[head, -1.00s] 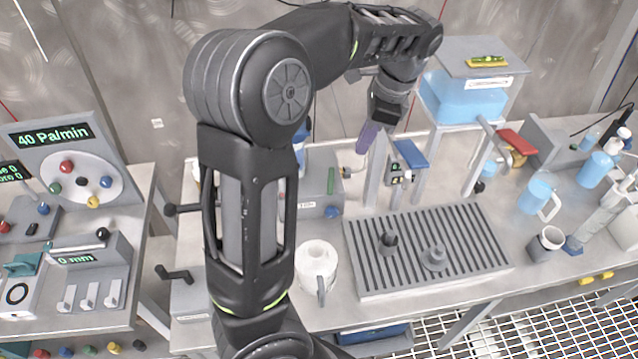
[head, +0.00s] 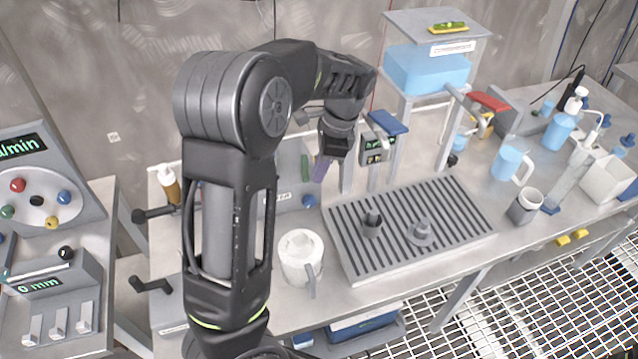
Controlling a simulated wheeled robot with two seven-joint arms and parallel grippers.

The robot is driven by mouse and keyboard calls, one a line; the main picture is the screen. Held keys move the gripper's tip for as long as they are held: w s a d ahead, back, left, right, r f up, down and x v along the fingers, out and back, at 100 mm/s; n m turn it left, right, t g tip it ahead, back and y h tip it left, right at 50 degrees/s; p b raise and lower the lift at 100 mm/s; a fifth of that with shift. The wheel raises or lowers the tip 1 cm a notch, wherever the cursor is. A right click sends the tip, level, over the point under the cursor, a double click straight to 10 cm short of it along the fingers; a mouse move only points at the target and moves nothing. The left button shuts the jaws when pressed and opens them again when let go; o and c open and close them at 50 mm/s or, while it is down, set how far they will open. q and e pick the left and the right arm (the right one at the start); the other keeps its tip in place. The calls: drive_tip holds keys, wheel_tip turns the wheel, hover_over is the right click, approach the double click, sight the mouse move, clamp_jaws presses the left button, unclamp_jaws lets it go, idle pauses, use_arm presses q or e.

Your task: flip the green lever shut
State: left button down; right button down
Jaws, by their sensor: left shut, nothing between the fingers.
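The green lever (head: 305,167) is a small upright green bar on a grey box (head: 290,198) behind the white jug. My left arm hides the left part of the grey box. My right gripper is not in view.
A white jug (head: 301,260) stands in front of the box. A slotted drip tray (head: 460,240) lies to the right. A blue-topped valve (head: 388,122), a post and a blue tank (head: 428,72) stand behind it. A red lever (head: 490,102) is farther right.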

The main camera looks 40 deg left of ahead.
use_arm(q)
drive_tip(key=shift+a+f, duration=0.15)
drive_tip(key=shift+f, duration=0.25)
drive_tip(key=shift+s+a+m, duration=0.15)
drive_tip(key=shift+s+m, duration=0.2)
drive_tip(key=shift+m, duration=0.15)
drive_tip(key=shift+s+a+m+t+y+p, duration=0.15)
drive_tip(key=shift+s+a+m+t, duration=0.35)
drive_tip(key=shift+a+m, duration=0.85)
drive_tip(key=shift+s+a+m+t+y+p, duration=0.25)
drive_tip(key=shift+s+a+m, duration=0.4)
drive_tip(key=shift+a+m, duration=0.65)
drive_tip(key=shift+s+a+m+t+h+p, duration=0.1)
drive_tip(key=shift+s+a+m+t+p, duration=0.15)
drive_tip(key=shift+s+a+m, duration=0.75)
drive_tip(key=shift+w+a+m, duration=0.15)
drive_tip(key=shift+w+m, duration=0.25)
drive_tip(key=shift+m, duration=0.15)
drive_tip(key=shift+r, duration=0.1)
